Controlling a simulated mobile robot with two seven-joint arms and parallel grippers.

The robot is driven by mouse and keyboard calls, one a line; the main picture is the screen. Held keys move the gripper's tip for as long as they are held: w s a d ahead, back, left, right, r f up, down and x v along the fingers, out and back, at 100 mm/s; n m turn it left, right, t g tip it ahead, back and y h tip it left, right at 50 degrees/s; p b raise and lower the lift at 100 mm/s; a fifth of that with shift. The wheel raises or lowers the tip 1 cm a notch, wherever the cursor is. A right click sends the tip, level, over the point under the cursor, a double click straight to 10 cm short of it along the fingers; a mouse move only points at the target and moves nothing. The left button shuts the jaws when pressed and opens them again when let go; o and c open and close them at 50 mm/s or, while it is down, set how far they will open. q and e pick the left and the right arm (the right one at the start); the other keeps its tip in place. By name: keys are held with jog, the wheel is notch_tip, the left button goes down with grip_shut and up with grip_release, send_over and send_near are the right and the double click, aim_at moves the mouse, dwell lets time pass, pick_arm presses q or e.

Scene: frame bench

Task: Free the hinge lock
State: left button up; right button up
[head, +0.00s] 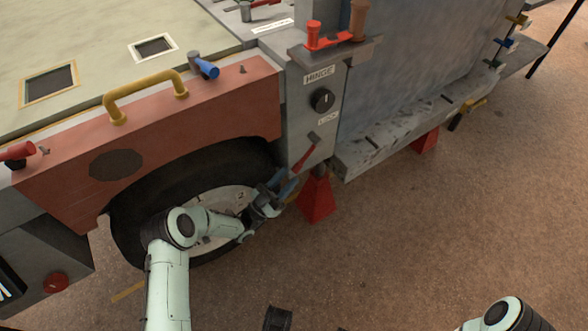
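The hinge lock panel is a grey post face with a "HINGE" label (319,75) above a round black knob (322,100). A "LOCK" label (328,118) sits below the knob. The white mark on the knob stands about upright. Below it is a lever with a red handle (302,157) and a grey head, slanting down to the left. My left gripper (288,184) is just below and left of the handle's lower end, with its two fingers apart and nothing seen between them. I cannot tell whether it touches the handle. My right gripper is not clearly shown.
A wheel (200,170) sits behind my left arm. A red stand (317,197) is close beside the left gripper. A grey ledge (410,125) runs right from the post. A yellow handle (145,93) tops the red fender. A dark piece (278,318) shows at the bottom edge.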

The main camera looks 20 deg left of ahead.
pick_arm(q)
jog(key=v, duration=0.7)
jog(key=shift+f+p, duration=0.15)
jog(key=shift+p, duration=0.3)
pick_arm(e)
jog(key=shift+w+a+r+t, duration=0.1)
jog(key=shift+w+r+t, duration=0.1)
jog(key=shift+w+r, duration=0.3)
jog(key=shift+w+a+r+t, duration=0.1)
jog(key=shift+w+r+t, duration=0.1)
jog(key=shift+w, duration=0.5)
pick_arm(q)
jog(key=shift+s+a, duration=0.1)
